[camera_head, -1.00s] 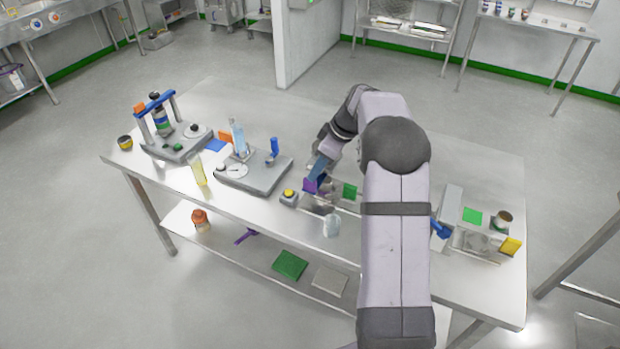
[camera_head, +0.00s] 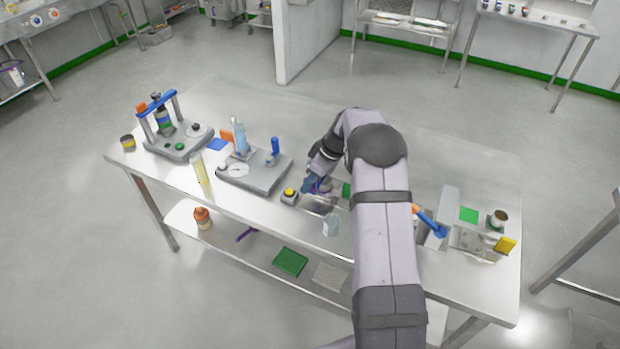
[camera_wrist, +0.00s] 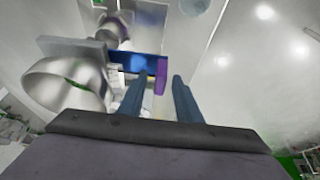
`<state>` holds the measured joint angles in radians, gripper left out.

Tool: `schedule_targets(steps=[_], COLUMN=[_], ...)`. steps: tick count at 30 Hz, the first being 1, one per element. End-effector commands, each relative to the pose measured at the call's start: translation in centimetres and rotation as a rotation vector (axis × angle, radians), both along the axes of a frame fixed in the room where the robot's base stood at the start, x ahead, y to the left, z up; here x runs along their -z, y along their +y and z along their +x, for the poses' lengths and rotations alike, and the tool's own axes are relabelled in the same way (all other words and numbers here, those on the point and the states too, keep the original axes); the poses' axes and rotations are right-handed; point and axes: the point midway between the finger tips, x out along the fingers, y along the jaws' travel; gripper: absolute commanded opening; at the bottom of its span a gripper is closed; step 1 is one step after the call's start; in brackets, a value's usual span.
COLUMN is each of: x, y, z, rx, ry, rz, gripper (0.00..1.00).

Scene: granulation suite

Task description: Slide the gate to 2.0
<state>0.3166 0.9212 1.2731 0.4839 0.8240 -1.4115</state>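The gate shows in the wrist view as a flat blue bar (camera_wrist: 128,62) with a purple end piece (camera_wrist: 161,76). It sits beside a metal funnel-like body (camera_wrist: 66,82). My gripper (camera_wrist: 157,84) is open, with its two blue-grey fingers apart and the purple end piece between their tips. Gaps show on both sides of it; I cannot tell whether either finger touches it. In the head view my gripper (camera_head: 309,188) is low over the table's middle, and my arm hides much of the gate. No scale marking is readable.
A clear container (camera_head: 331,225) is near the front edge. A metal tray unit (camera_head: 476,243) stands at the right. The table's back is clear.

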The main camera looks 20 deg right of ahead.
Motion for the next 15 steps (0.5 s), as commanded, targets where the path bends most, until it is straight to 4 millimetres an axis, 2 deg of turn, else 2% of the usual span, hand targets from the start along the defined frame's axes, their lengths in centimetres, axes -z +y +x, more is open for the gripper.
schedule_targets(steps=[8,12,15], x=[0.13,0.12,0.11], y=[0.04,0.04,0.03], z=[0.08,0.06,0.06], rx=[-0.001,-0.001,-0.001], ry=[-0.001,-0.001,-0.001], rz=[-0.001,-0.001,-0.001], gripper=[0.31,0.00,0.00])
